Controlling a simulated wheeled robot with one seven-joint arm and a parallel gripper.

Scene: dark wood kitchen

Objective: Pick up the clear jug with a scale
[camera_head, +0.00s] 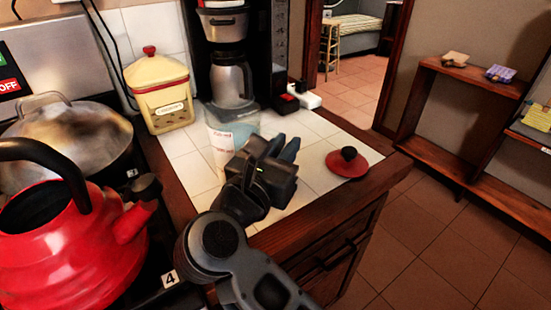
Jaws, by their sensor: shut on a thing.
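The clear jug (219,134) with red scale markings stands on the white tiled counter, in front of the coffee maker. It looks upright. My gripper (268,145) is at the jug's right side and is shut on it. The fingertips and their contact with the jug are largely hidden behind the dark gripper body. The lower right part of the jug is also covered by my gripper.
A coffee maker (231,78) stands behind the jug, and a yellow canister (160,95) is behind left. A red lid (347,163) lies right on the counter (300,205). A red kettle (75,245) and a covered pot (70,135) are on the stove at left.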

